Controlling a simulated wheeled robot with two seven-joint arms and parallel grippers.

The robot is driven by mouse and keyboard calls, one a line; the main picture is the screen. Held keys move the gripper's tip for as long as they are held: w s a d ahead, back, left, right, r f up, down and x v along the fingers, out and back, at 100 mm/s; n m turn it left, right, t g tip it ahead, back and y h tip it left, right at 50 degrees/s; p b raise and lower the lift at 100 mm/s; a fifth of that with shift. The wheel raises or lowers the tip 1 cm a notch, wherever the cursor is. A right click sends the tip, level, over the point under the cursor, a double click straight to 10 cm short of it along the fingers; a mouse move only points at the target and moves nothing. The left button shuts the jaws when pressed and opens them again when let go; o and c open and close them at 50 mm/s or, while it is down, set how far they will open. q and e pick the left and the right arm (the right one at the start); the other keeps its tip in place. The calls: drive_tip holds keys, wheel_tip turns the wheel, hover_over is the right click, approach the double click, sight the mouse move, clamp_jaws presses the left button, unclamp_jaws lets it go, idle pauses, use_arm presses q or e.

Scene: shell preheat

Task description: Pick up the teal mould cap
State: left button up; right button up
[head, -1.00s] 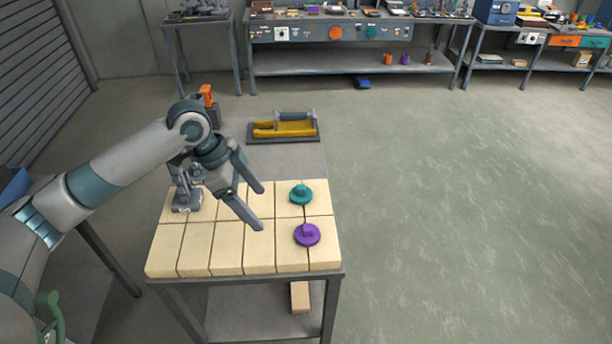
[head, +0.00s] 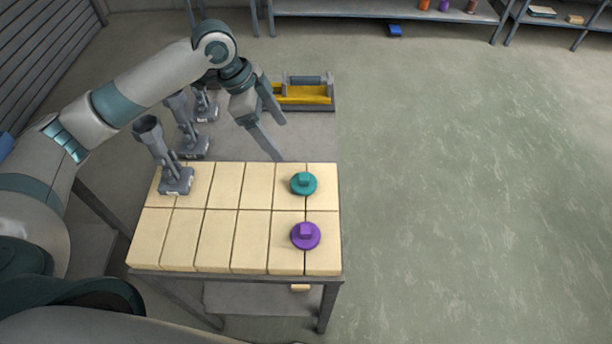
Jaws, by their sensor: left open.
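The teal mould cap (head: 303,184) is a round disc with a square knob on top. It sits on the cream blocks at the back right of the table. A like purple cap (head: 306,235) sits in front of it. My left gripper (head: 279,140) is open and empty, with its fingers pointing down and right. It is behind and to the left of the teal cap, apart from it. My right gripper is not in view.
The cream blocks (head: 222,228) cover the front of the table. Several grey stands, one at the left on the blocks (head: 176,182), are left of the gripper. A yellow tray (head: 305,95) lies at the back. Open floor (head: 450,200) is to the right.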

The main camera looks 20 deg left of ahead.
use_arm(q)
approach(303, 176)
drive_tip(key=b+x, duration=0.1)
drive_tip(key=b, duration=0.1)
drive_tip(key=b+x, duration=0.2)
drive_tip(key=shift+w+f, duration=0.3)
drive_tip(key=shift+w, duration=0.05)
drive_tip(key=shift+b+x, duration=0.9)
drive_tip(key=shift+b, duration=0.1)
drive_tip(key=shift+d, duration=0.2)
drive_tip(key=b+x, duration=0.1)
drive_tip(key=b, duration=0.1)
drive_tip(key=b+x, duration=0.2)
drive_tip(key=shift+s+a+f, duration=0.1)
drive_tip(key=shift+s+f, duration=0.15)
drive_tip(key=shift+s, duration=0.1)
drive_tip(key=shift+b+x, duration=0.9)
drive_tip(key=shift+b, duration=0.2)
